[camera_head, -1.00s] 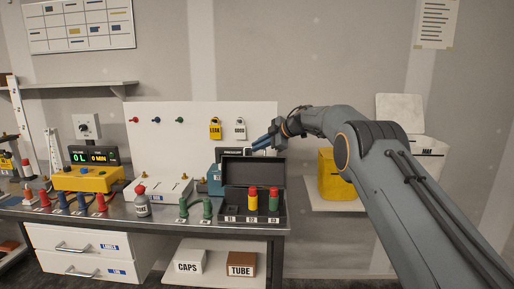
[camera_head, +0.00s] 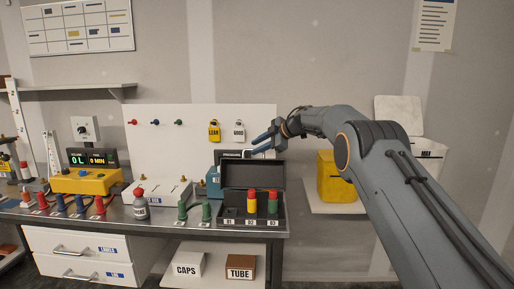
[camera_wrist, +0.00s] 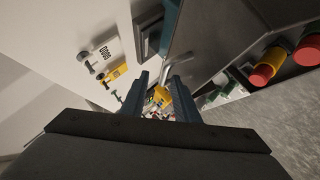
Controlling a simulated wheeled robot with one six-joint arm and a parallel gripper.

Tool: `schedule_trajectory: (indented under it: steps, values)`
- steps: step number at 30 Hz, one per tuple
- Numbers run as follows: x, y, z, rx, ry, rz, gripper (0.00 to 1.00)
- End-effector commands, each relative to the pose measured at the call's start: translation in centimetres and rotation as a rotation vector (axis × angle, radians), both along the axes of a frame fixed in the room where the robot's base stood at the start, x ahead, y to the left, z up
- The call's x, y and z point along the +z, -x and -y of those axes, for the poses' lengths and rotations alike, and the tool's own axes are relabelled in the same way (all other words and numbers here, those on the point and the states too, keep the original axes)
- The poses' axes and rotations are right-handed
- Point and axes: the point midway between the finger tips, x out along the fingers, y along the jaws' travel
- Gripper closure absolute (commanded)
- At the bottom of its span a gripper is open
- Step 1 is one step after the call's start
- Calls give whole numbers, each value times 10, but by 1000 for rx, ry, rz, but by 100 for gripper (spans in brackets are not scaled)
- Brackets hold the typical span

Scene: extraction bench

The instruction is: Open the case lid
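The dark case (camera_head: 232,211) sits at the right end of the bench. Its lid (camera_head: 252,174) stands raised at the back, so the case is open. Inside it are two capped tubes, a yellow one (camera_head: 252,205) and a green one (camera_head: 273,205), both with red tops; the slot left of them looks empty. My gripper (camera_head: 257,145) is just above the lid's upper edge, its blue fingers pointing left. In the wrist view the two fingers (camera_wrist: 160,93) are apart with a gap between them. Whether they touch the lid is unclear.
A yellow container (camera_head: 335,178) and a white bin stand on a shelf right of the bench.

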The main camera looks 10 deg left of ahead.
Motion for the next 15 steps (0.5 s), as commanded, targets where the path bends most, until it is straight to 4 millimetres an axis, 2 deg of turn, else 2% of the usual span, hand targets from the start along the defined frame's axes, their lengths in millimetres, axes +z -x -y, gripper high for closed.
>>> schedule_trajectory:
  steps: [15]
  values:
    - [34,22,47,-2,-2,3,72]
